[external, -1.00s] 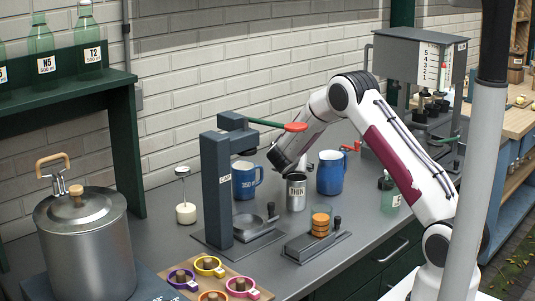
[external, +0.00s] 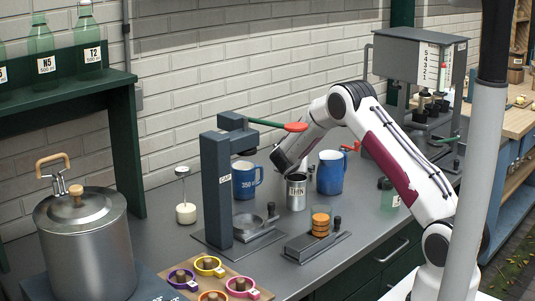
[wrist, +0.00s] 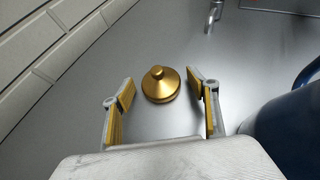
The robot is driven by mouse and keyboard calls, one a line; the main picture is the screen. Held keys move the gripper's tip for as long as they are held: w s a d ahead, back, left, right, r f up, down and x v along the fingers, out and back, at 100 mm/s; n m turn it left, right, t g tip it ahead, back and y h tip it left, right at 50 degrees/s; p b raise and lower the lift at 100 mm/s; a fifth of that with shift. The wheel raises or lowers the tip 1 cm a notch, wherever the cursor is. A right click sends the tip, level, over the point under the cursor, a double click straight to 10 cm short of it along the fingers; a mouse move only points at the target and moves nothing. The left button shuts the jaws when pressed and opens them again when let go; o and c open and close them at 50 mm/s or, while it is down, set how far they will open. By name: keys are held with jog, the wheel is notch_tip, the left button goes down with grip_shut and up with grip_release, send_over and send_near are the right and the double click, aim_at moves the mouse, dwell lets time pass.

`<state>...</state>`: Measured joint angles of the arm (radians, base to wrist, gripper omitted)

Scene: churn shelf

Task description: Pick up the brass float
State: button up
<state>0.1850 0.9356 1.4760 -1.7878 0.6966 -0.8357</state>
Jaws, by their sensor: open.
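The brass float (wrist: 161,85) is a small golden dome with a knob on top. It stands upright on the grey bench top in the wrist view. My gripper (wrist: 160,80) is open, with its two yellow-padded fingers on either side of the float. Gaps show between the float and both fingers, so it is not held. In the external view, my arm's dark wrist end (external: 287,156) reaches down behind the steel THIN can. The float cannot be made out there, and my fingertips are hidden.
A blue mug (wrist: 290,125) stands close right of my gripper in the wrist view. The steel can (external: 296,192), another blue mug (external: 246,181) and the dark press (external: 217,190) stand around my wrist in the external view. The brick wall (wrist: 50,50) is close on the left.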

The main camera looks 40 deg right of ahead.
jog(key=c, duration=1)
jog(key=shift+c, duration=0.2)
jog(key=shift+r, duration=0.15)
notch_tip(320, 180, up, 18)
